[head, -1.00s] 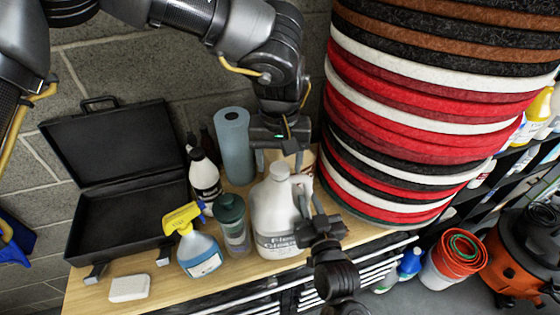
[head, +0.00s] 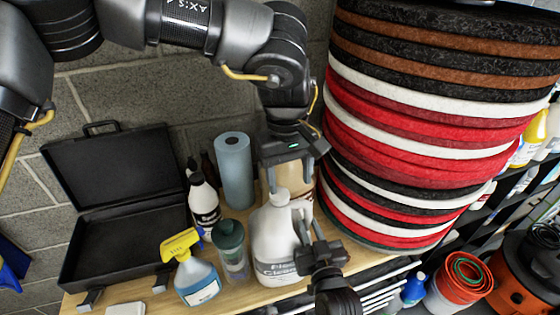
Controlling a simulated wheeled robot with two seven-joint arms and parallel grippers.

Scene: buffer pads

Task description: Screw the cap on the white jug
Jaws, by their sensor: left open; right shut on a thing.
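The white jug (head: 273,243) stands upright on the wooden bench, its label facing me. Its white neck top (head: 279,197) shows, but I cannot make out a separate cap or whether one is seated there. My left gripper (head: 290,180) is open above the jug, fingers pointing down, one on each side of and slightly above the top. Nothing shows between its fingers. My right gripper (head: 303,222) is shut on the jug at its right side, near the handle, which the fingers partly hide.
A green-lidded bottle (head: 230,250), a yellow-topped spray bottle (head: 196,272) and a blue roll (head: 235,170) crowd the jug's left. An open black case (head: 115,240) stands further left. Stacked pads (head: 420,130) rise close on the right.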

